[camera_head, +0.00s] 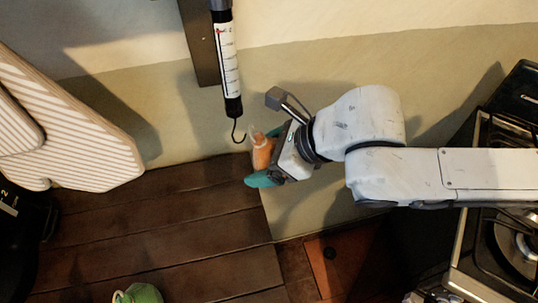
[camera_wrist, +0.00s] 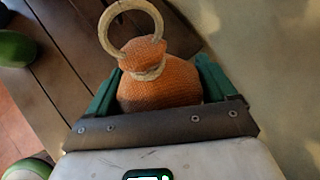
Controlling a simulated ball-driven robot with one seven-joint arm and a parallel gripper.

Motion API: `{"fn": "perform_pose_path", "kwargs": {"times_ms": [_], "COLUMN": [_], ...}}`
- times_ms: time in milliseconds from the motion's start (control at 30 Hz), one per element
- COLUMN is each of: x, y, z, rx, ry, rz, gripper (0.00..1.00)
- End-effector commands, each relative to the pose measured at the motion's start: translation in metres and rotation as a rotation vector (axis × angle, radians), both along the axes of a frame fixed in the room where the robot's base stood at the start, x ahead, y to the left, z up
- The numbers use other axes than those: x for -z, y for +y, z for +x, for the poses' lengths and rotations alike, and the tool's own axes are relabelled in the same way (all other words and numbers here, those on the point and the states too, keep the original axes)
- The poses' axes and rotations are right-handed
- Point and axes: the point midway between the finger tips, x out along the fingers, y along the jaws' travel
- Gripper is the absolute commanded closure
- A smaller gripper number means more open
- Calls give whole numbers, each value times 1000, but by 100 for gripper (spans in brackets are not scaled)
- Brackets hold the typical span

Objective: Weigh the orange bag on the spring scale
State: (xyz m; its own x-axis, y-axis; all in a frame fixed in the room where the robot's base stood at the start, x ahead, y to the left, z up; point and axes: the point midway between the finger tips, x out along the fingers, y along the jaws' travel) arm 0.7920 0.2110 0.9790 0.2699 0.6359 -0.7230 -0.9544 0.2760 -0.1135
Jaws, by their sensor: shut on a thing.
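The orange bag (camera_head: 263,152) is held between the teal fingers of my gripper (camera_head: 262,158), close to the wall. In the wrist view the orange bag (camera_wrist: 160,82) sits between both fingers, its neck tied with cord and a pale ring (camera_wrist: 130,25) standing at its top. The spring scale (camera_head: 228,60) hangs upright in front of a wooden board on the wall, with a white marked face. Its dark hook (camera_head: 238,133) is empty and hangs just left of and slightly above the bag. I cannot tell the depth gap between ring and hook.
A dark wooden slatted surface (camera_head: 150,235) lies below, with a green bag (camera_head: 138,293) at its front edge. Striped padded shapes (camera_head: 70,130) stand at the left. A stove (camera_head: 505,240) is at the right. Bare wall lies behind the gripper.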

Motion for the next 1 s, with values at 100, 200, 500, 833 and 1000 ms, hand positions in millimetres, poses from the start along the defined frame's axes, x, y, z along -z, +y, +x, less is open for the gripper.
{"fn": "perform_pose_path", "kwargs": {"times_ms": [100, 200, 500, 833, 1000], "x": [-1, -1, 1, 0, 2], "y": [0, 0, 8, 11, 11], "z": [0, 0, -2, -3, -3], "rx": [0, 0, -2, 0, 0], "ry": [-2, -2, -3, -2, -2], "rz": [2, 2, 1, 2, 2], "gripper": [66, 66, 66, 66, 66]}}
